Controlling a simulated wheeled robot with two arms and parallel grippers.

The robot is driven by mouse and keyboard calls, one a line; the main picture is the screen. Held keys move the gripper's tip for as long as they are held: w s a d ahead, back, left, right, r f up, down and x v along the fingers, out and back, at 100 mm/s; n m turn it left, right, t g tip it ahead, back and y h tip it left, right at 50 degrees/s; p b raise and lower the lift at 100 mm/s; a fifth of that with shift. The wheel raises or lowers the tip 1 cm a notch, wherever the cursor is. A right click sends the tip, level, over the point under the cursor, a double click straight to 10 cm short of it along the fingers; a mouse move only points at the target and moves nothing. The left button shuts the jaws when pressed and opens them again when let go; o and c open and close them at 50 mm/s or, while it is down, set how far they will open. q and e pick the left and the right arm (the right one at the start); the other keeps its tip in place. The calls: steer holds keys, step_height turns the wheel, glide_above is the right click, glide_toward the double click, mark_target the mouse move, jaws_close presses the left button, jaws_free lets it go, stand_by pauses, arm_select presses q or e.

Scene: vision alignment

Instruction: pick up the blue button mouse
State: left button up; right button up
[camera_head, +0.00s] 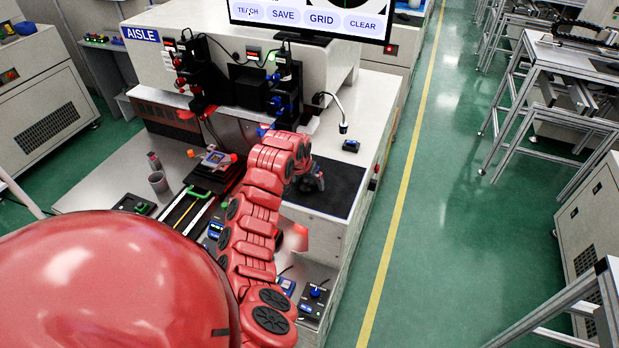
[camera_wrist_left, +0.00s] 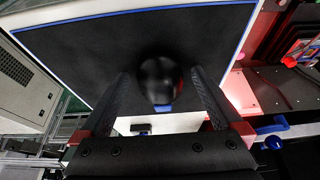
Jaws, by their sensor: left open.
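The mouse (camera_wrist_left: 158,80) is dark and rounded, with a blue part at its near end, in the left wrist view. It lies on the black mouse pad (camera_wrist_left: 75,50). My left gripper (camera_wrist_left: 160,75) is open, one finger on each side of the mouse, with gaps showing. In the head view my left gripper (camera_head: 313,178) is low over the pad (camera_head: 342,190), at the end of my red arm. There the arm and gripper hide the mouse, and I cannot make it out. My right gripper is not in view.
A small dark box with blue (camera_head: 351,146) stands behind the pad, by a thin bent stalk (camera_head: 341,115). A monitor (camera_head: 310,18) is above. The aisle floor (camera_head: 440,200) at right is clear.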

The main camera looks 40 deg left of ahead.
arm_select(q)
steer(key=shift+c, duration=0.3)
steer(key=c, duration=1.3)
